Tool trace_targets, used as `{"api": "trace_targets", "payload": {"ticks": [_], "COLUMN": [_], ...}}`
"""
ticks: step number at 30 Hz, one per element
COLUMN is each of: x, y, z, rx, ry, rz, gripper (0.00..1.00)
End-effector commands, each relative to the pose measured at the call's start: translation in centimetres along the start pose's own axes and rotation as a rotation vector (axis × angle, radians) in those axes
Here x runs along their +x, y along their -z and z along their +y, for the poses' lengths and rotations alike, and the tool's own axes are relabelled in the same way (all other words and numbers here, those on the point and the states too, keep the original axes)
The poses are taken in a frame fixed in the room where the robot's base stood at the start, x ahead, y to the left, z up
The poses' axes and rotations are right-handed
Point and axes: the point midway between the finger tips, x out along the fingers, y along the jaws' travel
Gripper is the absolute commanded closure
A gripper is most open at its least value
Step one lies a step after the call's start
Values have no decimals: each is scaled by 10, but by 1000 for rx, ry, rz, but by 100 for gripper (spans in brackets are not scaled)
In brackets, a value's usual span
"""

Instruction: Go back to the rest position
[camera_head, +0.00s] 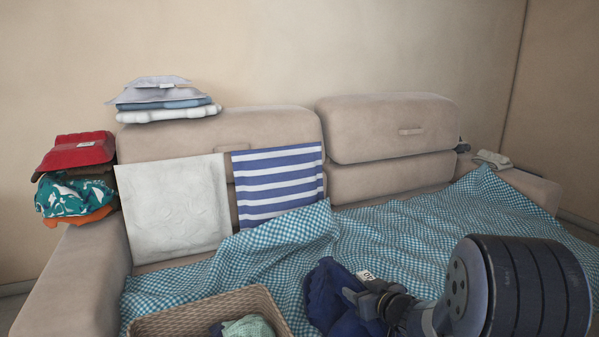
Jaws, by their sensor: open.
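My gripper (362,299) is at the lower middle right, at the end of my arm that comes in from the right. It is open, and its small fingers are partly hard to make out against a dark blue garment (326,297). The garment lies crumpled on the blue checked cloth of the sofa, right beside or under the gripper. I cannot tell whether they touch. My arm hides part of the garment and the cloth.
A beige sofa (70,285) carries a blue checked blanket (420,235). A wicker basket (170,321) with clothes stands at the front. A white cloth (172,205) and a striped towel (278,182) hang on the backrest. Folded piles (165,104) and (75,195) clothes sit left.

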Motion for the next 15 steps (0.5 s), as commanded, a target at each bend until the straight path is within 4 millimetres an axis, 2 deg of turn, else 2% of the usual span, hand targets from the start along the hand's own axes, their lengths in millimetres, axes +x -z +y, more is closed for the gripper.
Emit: {"api": "trace_targets", "payload": {"ticks": [1, 4, 15], "x": [-5, -8, -10], "y": [13, 19, 23], "z": [0, 0, 0], "rx": [-2, -2, -1], "ry": [-1, 0, -1], "rz": [2, 1, 1], "gripper": [49, 49, 49]}}
